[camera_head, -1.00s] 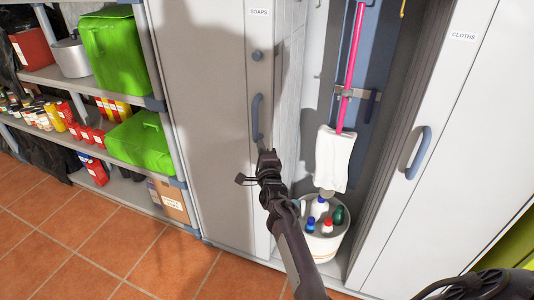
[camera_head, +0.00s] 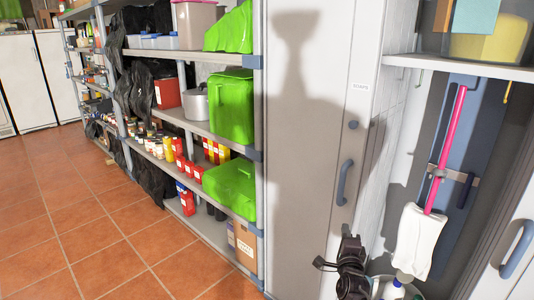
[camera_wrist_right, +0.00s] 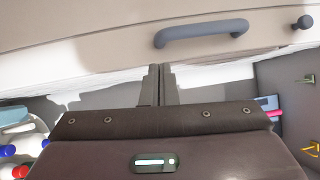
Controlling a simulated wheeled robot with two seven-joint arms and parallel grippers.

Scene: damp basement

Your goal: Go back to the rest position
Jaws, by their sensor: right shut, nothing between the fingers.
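My right gripper (camera_head: 347,232) is at the lower right of the head view, in front of the open cabinet. In the right wrist view its two fingers (camera_wrist_right: 160,72) are together with nothing between them. The grey cabinet door labelled SOAPS (camera_head: 310,150) stands left of the opening. Its blue-grey handle (camera_head: 344,182) is above the gripper in the head view and shows in the wrist view (camera_wrist_right: 200,34), apart from the fingertips. My left gripper is not in view.
The open cabinet holds a pink-handled mop (camera_head: 447,150) with a white head and bottles (camera_head: 393,288) below. Another door handle (camera_head: 518,248) is at the right edge. Shelves with green containers (camera_head: 232,107) stand left. The tiled floor (camera_head: 90,225) is clear.

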